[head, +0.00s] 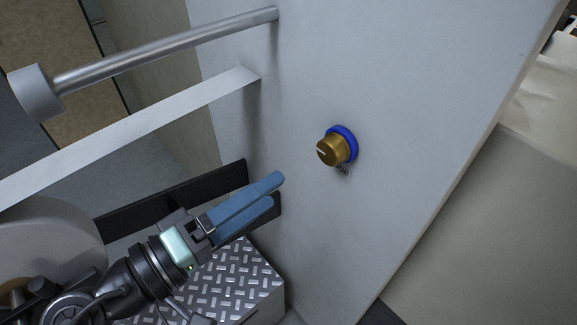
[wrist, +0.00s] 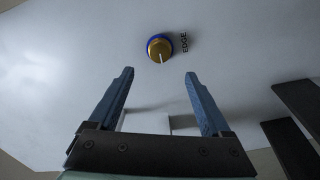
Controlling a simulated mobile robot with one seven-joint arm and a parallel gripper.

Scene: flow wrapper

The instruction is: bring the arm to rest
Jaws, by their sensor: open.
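My gripper (head: 279,187) is open and empty, with two blue fingers, in the lower middle of the head view. In the wrist view my gripper (wrist: 159,76) shows its fingers spread apart with nothing between them. A brass-coloured knob (head: 331,150) with a blue ring sits on the pale panel (head: 420,110), up and right of the fingertips and apart from them. The knob (wrist: 159,49) also shows in the wrist view, beyond the fingertips, with a white pointer line and the label "EDGE" (wrist: 184,43) beside it.
A metal rod (head: 165,52) and a white strip (head: 130,135) run to the panel at the upper left. A dark bar (head: 175,203) lies behind my gripper. A diamond-plate metal block (head: 235,280) is below it. The panel's face right of the knob is clear.

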